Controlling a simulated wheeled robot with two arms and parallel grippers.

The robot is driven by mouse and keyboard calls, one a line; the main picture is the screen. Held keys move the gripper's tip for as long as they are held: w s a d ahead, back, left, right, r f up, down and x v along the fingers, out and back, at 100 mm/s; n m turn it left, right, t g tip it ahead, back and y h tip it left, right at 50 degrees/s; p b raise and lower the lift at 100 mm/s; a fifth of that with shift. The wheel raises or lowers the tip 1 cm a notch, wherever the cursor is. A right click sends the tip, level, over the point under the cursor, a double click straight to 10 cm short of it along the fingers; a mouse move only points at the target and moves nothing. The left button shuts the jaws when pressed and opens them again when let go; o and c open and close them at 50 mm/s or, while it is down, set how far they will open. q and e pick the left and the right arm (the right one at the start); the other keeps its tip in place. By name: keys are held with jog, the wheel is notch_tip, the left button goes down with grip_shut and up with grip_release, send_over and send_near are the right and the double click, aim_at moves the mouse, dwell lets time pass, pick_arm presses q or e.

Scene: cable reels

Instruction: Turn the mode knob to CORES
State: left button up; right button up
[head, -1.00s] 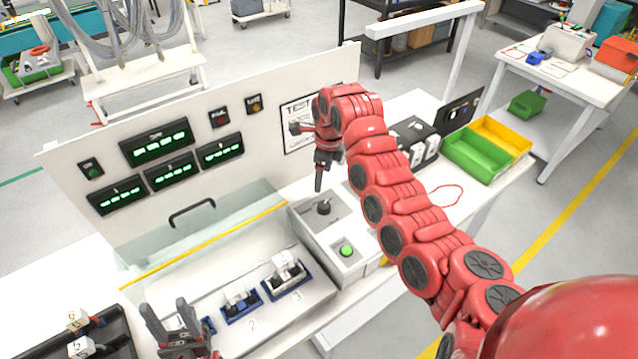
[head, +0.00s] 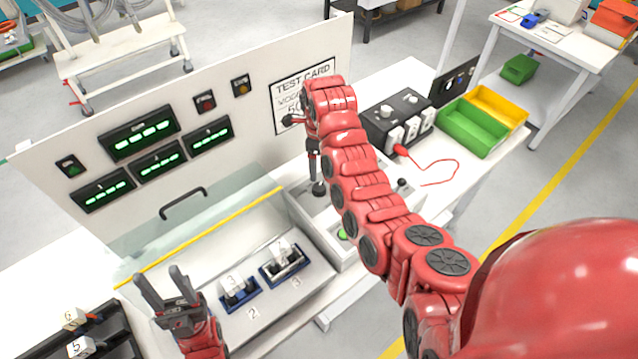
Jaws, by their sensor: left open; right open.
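A black knob (head: 319,189) stands on the white control box (head: 300,213) right of the clear cover; its markings are too small to read. My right gripper (head: 314,173) points down directly over this knob, its fingertips at or just above the knob's top; I cannot tell whether they touch. The jaws are seen edge-on. My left gripper (head: 163,283) is open and empty, pointing up at the lower left.
A white panel with green displays (head: 140,135) stands behind. A black unit (head: 390,120) with light knobs and green and yellow bins (head: 470,128) stand at right.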

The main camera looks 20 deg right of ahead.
aim_at(319, 187)
jog(key=shift+s+f, duration=0.2)
jog(key=shift+f, duration=0.2)
notch_tip(319, 187, down, 6)
jog(key=b, duration=0.3)
jog(key=shift+w+r+b, duration=0.15)
jog(key=shift+b, duration=0.15)
jog(key=shift+f+p, duration=0.65)
jog(key=shift+f, duration=1)
grip_shut()
